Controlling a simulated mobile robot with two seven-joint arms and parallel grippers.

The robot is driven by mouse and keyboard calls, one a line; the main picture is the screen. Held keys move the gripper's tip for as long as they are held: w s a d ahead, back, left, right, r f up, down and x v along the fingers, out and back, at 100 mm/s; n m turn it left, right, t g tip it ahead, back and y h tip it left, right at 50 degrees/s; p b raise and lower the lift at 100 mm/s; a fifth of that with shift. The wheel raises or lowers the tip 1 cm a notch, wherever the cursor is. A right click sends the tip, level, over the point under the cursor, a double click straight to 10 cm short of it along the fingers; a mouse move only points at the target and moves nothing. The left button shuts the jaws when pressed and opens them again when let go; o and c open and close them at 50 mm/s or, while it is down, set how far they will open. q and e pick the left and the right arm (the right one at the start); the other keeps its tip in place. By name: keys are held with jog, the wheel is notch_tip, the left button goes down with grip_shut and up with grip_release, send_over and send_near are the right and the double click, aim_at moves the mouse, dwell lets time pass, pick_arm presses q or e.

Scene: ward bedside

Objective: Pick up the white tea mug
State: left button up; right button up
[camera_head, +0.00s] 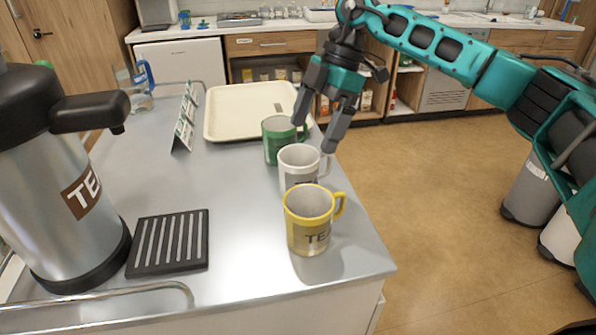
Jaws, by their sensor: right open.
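The white tea mug (298,166) stands upright on the metal cart top, in the middle of a row of three mugs. Its lower part is partly hidden by the yellow-rimmed mug (309,222) in front of it. A green mug (277,139) stands just behind it. The white mug's handle is on its right side. My right gripper (316,136) is open and empty, pointing down. In the picture its fingers appear on either side of the space above and behind the white mug, overlapping the green mug; I cannot tell the exact gap. My left gripper is not in view.
A cream tray (232,118) lies behind the mugs. A tea dispenser (68,205), a black drip grille (168,243), a folded card (185,120) and a clear jug (137,90) are on the left. The cart's right edge is close to the mugs. Open floor lies to the right.

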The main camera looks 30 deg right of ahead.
aim_at(306, 148)
jog(key=x, duration=0.4)
jog(key=shift+a+f, duration=0.2)
jog(key=shift+f, duration=0.15)
jog(key=x, duration=0.5)
jog(key=shift+d+f+b, duration=0.2)
jog(key=shift+f+b, duration=0.05)
jog(key=shift+b, duration=0.1)
jog(key=shift+r, duration=0.1)
jog(key=c, duration=1)
